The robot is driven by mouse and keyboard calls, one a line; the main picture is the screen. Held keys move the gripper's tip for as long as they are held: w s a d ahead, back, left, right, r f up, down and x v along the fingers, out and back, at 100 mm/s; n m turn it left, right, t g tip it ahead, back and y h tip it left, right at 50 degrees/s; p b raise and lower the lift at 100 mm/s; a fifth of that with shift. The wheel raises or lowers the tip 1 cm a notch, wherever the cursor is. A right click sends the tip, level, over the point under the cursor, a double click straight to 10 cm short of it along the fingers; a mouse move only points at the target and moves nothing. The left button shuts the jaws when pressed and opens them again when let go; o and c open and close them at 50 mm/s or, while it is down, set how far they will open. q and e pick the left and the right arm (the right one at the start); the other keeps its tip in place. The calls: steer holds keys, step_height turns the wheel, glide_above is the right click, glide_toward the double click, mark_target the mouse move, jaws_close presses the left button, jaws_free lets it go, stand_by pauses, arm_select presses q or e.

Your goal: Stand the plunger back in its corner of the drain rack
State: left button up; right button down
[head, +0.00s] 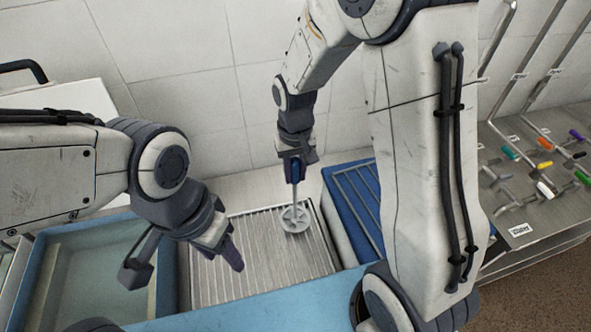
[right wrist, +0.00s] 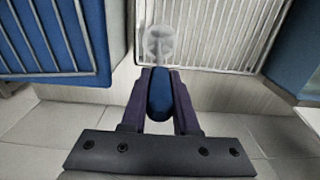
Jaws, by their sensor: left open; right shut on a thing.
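The plunger has a blue handle (right wrist: 160,95), a thin pale rod and a round pale disc (head: 295,218) at its lower end. My right gripper (head: 295,172) is shut on the blue handle, with the rod hanging about upright. The right wrist view shows the handle between both fingers and the disc beyond. The disc is over the far right part of the ribbed metal drain rack (head: 265,262); I cannot tell whether it touches. My left gripper (head: 222,250) is open and empty over the rack's left part.
A blue basin (head: 40,268) stands left of the rack. A blue basket with metal bars (head: 355,200) is close on its right. A tiled wall (head: 190,110) rises behind. Far right, a metal bench (head: 530,215) carries several colored-handled tools.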

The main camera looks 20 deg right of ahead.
steer(key=shift+f, duration=0.2)
steer(key=c, duration=0.7)
jaws_free()
steer(key=shift+o, duration=0.2)
